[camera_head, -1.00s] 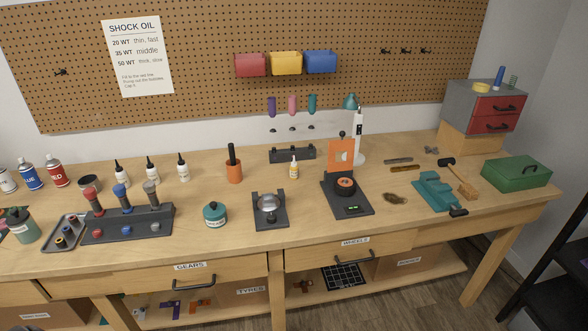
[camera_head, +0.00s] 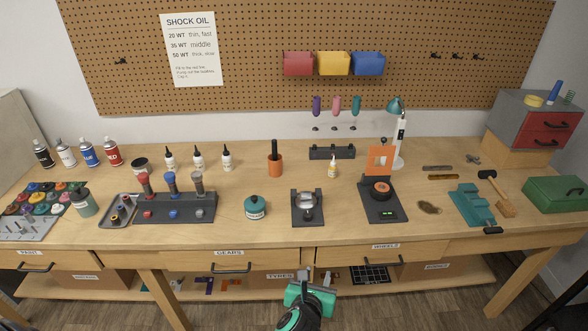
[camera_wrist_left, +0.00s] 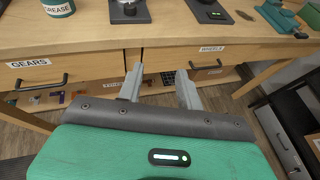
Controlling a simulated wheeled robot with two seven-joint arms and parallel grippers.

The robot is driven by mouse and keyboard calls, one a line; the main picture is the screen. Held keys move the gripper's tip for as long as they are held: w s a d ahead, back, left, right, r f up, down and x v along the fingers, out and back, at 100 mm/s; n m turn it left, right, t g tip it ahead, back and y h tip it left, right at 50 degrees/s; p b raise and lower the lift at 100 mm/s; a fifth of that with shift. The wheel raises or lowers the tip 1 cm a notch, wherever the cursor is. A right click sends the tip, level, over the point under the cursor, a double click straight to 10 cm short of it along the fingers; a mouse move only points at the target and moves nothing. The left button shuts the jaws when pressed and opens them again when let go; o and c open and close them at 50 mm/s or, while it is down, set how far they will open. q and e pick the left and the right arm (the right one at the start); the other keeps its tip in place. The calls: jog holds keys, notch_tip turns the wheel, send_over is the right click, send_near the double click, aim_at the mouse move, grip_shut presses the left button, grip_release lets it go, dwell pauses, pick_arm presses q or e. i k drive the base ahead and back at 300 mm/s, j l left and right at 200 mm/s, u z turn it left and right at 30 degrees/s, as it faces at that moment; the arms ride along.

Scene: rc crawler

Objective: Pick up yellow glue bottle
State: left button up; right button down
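The yellow glue bottle (camera_head: 332,168) is a small white bottle with a yellow label. It stands upright near the back of the bench, in front of a dark rack. My left gripper (camera_head: 317,273) is at the bottom of the head view, in front of the bench's drawers and well short of the bottle. In the left wrist view the left gripper (camera_wrist_left: 160,69) has its two grey fingers apart with nothing between them. The bottle is outside the left wrist view. My right gripper is in neither view.
A small dark stand (camera_head: 308,213) and a grease jar (camera_head: 256,207) are closer to the front edge. Bare wood lies between the stand and the bottle.

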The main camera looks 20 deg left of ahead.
aim_at(333, 167)
jog(key=i+l+u, duration=0.4)
jog(key=l+u, duration=0.2)
jog(key=i+l+u, duration=0.15)
jog(key=l+u, duration=0.15)
jog(key=i+l+u, duration=0.1)
jog(key=l+u, duration=0.15)
jog(key=l, duration=0.15)
jog(key=l+u, duration=0.3)
jog(key=i+l, duration=0.15)
jog(key=l, duration=0.2)
jog(key=i+l, duration=0.1)
jog(key=l, duration=0.2)
jog(key=i+l, duration=0.15)
jog(key=l, duration=0.2)
jog(key=i+l, duration=0.15)
jog(key=l, duration=0.2)
jog(key=i+l, duration=0.1)
jog(key=l, duration=0.2)
jog(key=i+u, duration=0.05)
